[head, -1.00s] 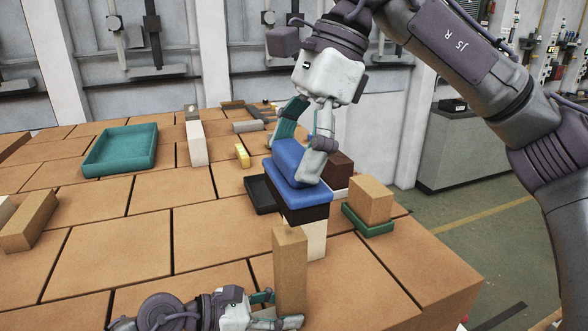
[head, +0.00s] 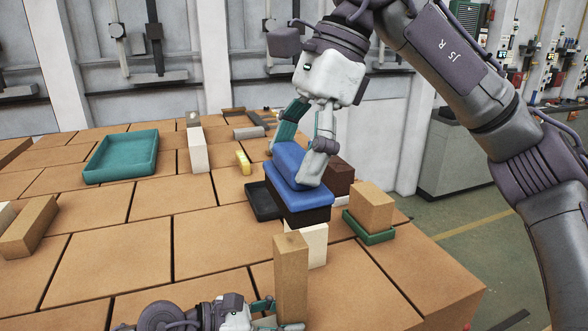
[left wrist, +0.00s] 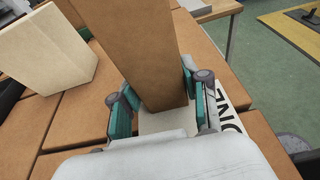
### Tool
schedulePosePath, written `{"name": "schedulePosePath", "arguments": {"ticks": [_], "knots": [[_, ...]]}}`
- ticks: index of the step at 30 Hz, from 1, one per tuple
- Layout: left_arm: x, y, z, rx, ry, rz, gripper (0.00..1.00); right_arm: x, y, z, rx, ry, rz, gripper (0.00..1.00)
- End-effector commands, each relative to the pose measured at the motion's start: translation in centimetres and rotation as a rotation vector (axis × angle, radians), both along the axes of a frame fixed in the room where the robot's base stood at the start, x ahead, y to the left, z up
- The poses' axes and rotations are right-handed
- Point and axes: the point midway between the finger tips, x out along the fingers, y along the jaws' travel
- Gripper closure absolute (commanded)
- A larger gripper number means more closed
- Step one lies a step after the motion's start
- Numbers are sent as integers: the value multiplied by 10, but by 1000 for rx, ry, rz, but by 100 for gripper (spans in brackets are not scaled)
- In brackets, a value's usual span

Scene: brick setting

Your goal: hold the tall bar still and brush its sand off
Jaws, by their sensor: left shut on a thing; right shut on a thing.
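The tall bar (head: 291,278) is a plain tan-brown block standing upright at the front of the table. My left gripper (head: 276,310) is shut around its lower part. In the left wrist view the bar (left wrist: 130,50) stands between the teal finger pads, its foot on a pale plate with black letters (left wrist: 226,104). I cannot make out a separate sand layer. My right gripper (head: 303,150) is shut on the blue handle of a brush (head: 300,196) with dark bristles (head: 310,217). The brush is above and behind the bar, apart from it.
A cream block (head: 316,246) stands just behind the bar, below the brush. A tan block (head: 371,207) sits in a green tray (head: 369,234) to the right. A black tray (head: 262,200) and dark brown block (head: 339,176) are close by. A teal tray (head: 122,158) is far left.

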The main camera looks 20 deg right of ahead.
Motion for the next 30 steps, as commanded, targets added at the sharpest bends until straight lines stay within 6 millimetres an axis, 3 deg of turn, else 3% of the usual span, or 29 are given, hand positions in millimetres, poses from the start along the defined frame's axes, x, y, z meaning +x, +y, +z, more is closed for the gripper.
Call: {"name": "schedulePosePath", "arguments": {"ticks": [8, 28, 30], "knots": [[0, 0, 0, 1, -1, 1, 74, 0, -1, -15, 0, -1, -1, 40], [0, 0, 0, 1, -1, 1, 74, 0, -1, -81, 0, 2, -1, 40], [0, 0, 0, 1, -1, 1, 74, 9, 0, -80, 2, 0, -2, 50]]}}
